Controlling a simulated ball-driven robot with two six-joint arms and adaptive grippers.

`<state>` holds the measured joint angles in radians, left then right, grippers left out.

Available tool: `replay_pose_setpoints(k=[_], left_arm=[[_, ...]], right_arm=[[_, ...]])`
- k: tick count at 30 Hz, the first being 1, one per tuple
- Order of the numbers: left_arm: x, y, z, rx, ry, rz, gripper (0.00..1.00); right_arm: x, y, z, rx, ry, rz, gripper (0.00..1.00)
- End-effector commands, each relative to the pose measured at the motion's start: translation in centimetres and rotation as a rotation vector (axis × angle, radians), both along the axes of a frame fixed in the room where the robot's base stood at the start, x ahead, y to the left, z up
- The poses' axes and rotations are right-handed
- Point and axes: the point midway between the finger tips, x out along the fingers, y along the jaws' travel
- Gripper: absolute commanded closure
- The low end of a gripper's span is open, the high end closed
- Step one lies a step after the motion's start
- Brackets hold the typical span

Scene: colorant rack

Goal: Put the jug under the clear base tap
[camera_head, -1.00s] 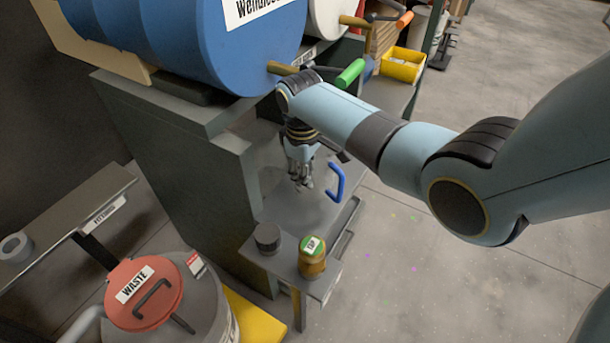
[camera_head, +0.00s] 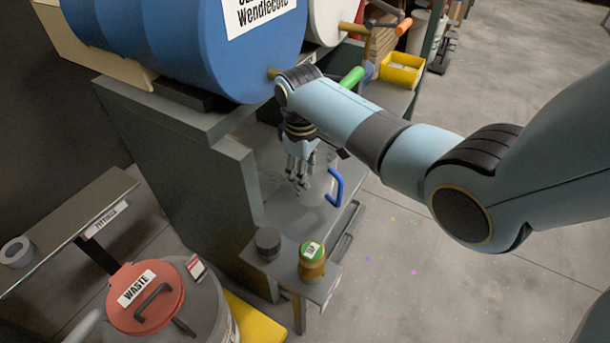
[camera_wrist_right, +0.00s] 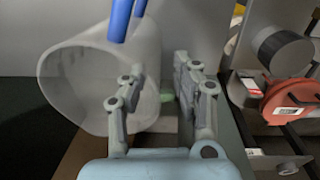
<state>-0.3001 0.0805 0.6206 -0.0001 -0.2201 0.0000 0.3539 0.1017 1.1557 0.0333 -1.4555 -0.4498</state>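The jug's blue handle (camera_head: 337,187) shows in the head view, on the grey shelf below the blue drum; its see-through body is faint there. In the right wrist view the translucent jug (camera_wrist_right: 68,82) fills the left side, with the blue handle at the top. My right gripper (camera_head: 300,188) points down at the jug. In the wrist view its fingers (camera_wrist_right: 160,85) are apart, the left one overlapping the jug's side; I see nothing held between them. My left gripper is out of view.
The blue drum (camera_head: 180,40) overhangs the shelf. A green-topped jar (camera_head: 312,262) and a dark cap (camera_head: 267,242) stand on a small ledge in front. A red-lidded waste bin (camera_head: 145,297) is at lower left. Open floor lies to the right.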

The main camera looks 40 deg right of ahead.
Motion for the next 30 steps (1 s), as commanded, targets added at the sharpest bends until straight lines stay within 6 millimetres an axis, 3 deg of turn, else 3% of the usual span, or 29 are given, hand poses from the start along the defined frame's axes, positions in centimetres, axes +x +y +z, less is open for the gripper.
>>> replay_pose_setpoints(k=[1, 6, 12, 17, 30], left_arm=[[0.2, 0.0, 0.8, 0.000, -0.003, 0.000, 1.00], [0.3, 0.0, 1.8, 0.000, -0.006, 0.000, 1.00], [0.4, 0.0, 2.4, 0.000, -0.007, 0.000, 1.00], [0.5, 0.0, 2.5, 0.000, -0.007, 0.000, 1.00], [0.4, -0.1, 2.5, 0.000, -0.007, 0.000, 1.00]], right_arm=[[0.1, 0.1, 1.6, 0.000, -0.005, 0.000, 0.71], [-0.1, 0.3, 5.5, 0.000, -0.004, 0.000, 0.71], [-0.2, 0.5, 8.6, 0.000, -0.003, -0.001, 0.71], [-0.3, 0.6, 9.5, 0.000, -0.001, -0.001, 0.71], [-0.3, 0.6, 9.5, 0.000, 0.000, 0.000, 0.71]])
